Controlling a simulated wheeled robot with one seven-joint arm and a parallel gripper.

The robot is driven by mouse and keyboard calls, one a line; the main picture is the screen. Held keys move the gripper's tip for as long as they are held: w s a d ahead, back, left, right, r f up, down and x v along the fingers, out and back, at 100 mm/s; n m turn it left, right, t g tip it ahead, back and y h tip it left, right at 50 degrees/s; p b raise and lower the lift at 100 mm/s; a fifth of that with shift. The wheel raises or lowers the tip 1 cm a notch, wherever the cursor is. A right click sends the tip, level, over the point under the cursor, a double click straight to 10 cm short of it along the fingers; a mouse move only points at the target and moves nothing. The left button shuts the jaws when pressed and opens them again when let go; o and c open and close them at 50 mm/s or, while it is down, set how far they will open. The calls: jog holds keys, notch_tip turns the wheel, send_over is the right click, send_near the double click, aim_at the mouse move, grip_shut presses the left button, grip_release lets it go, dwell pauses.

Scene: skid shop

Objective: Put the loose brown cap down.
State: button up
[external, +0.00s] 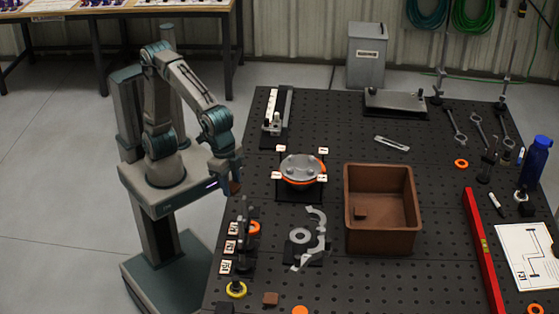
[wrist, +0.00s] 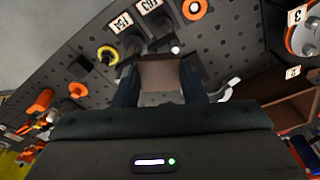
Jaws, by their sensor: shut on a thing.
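My gripper (external: 231,178) hangs at the left edge of the dark perforated table. It is shut on a brown block-like cap (wrist: 160,72), which sits between the two fingers in the wrist view. In the external view only a little of this brown cap (external: 235,188) shows below the fingers. Another small brown piece (external: 270,298) lies on the table near the front edge. The held cap appears clear of the table in the external view.
A row of labelled posts (external: 243,240) stands along the left table edge, with a yellow ring (external: 236,290) at its front. A round flange with an orange rim (external: 302,170) and a grey clamp (external: 315,235) lie right of it. A red level (external: 483,250) lies beyond the bin.

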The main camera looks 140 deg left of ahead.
jog(key=s+d+m, duration=0.3)
jog(key=d+m, duration=0.1)
jog(key=d, duration=0.7)
jog(key=s+d+f+m+h, duration=0.1)
jog(key=s+d+m, duration=0.2)
jog(key=d, duration=0.9)
jog(key=s+d+f+m, duration=0.1)
jog(key=s+d+m, duration=0.3)
jog(key=d, duration=0.7)
jog(key=shift+s+d+m+h, duration=0.15)
jog(key=shift+s+m+h, duration=0.15)
jog(key=shift+s+h, duration=0.15)
